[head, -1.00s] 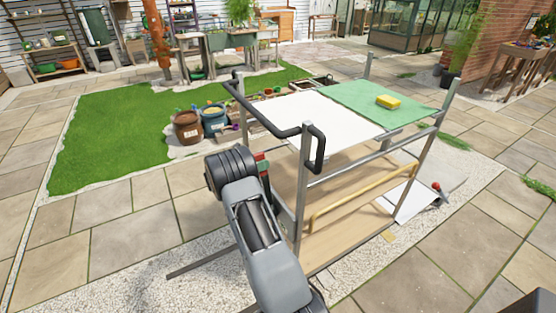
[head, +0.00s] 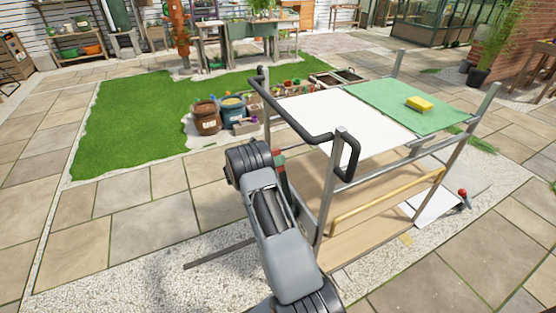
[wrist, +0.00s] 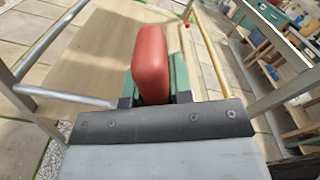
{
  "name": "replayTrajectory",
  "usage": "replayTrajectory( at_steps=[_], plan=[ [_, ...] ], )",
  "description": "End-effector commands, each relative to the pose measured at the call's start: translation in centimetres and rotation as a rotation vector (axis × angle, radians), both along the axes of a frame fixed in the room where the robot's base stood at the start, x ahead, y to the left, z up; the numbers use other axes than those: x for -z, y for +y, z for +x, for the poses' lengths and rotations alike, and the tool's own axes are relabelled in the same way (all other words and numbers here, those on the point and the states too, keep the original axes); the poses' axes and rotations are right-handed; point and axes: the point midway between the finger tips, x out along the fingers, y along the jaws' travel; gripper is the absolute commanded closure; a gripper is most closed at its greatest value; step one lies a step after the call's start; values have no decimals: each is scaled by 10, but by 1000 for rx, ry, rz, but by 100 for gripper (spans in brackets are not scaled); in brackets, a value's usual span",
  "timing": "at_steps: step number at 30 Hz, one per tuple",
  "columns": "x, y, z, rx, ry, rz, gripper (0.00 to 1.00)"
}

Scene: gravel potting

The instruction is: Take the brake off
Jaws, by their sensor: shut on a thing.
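The cart (head: 340,135) has a black push handle (head: 297,123), a white and green top, and a wooden lower shelf.
A yellow sponge (head: 419,104) lies on the green top. A yellow rail (head: 388,203) runs along the cart's side. A red knob (head: 463,193) shows by a white sheet at right. Pots (head: 206,117) stand beyond, by the lawn (head: 150,115). Paving at left is clear.

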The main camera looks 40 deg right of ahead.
Motion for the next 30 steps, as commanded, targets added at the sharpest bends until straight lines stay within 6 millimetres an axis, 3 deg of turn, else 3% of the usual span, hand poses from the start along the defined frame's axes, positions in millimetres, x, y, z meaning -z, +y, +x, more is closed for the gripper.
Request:
replayTrajectory(
  at_steps=[4, 5, 12, 22, 30],
  plan=[
    [0, -2, 2, -8, 5, 2, 100],
    [0, -2, 2, -8, 4, 2, 76],
    [0, -2, 1, -4, 3, 2, 53],
    [0, 5, 2, -4, 2, 2, 53],
    [1, 53, 15, -8, 1, 2, 53]
  ],
)
